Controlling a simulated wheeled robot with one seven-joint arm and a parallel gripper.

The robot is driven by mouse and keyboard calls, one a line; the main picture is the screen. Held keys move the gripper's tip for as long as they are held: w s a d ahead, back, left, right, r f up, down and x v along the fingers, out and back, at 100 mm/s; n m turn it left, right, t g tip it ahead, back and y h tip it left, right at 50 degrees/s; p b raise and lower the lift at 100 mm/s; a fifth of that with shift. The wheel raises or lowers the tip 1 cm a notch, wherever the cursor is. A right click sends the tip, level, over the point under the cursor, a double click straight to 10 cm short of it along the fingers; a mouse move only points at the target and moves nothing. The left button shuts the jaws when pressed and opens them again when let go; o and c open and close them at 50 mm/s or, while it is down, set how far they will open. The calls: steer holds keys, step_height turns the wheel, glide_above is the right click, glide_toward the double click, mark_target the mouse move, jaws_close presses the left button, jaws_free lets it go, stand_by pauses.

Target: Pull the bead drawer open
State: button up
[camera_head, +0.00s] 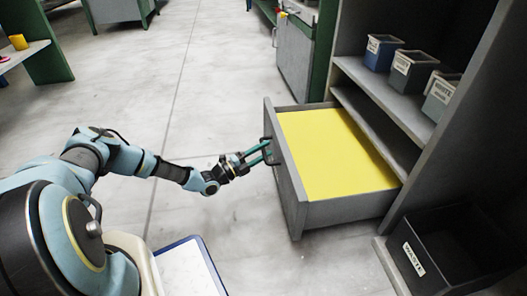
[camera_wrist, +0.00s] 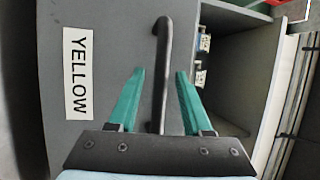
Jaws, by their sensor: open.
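The bead drawer (camera_head: 349,211) is a grey drawer pulled well out of the cabinet, with yellow filling (camera_head: 335,150) inside. Its front carries a dark bar handle (camera_head: 267,150). In the wrist view the drawer front (camera_wrist: 85,25) bears a "YELLOW" label (camera_wrist: 78,73). My gripper (camera_head: 262,154) has green fingers and is at the handle. In the wrist view the open fingers of my gripper (camera_wrist: 158,88) stand on either side of the handle bar (camera_wrist: 163,60), with gaps on both sides.
Small labelled bins (camera_head: 412,72) stand on the shelf above the drawer. A black "WASTE" bin (camera_head: 415,258) sits low at the right. A green-and-grey cabinet (camera_head: 296,60) stands behind.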

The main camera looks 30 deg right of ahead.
steer(key=a+f+p, duration=0.2)
steer(key=a, duration=0.8)
steer(key=shift+s+a+p, duration=0.2)
steer(key=shift+a+p, duration=0.15)
steer(key=shift+r, duration=0.1)
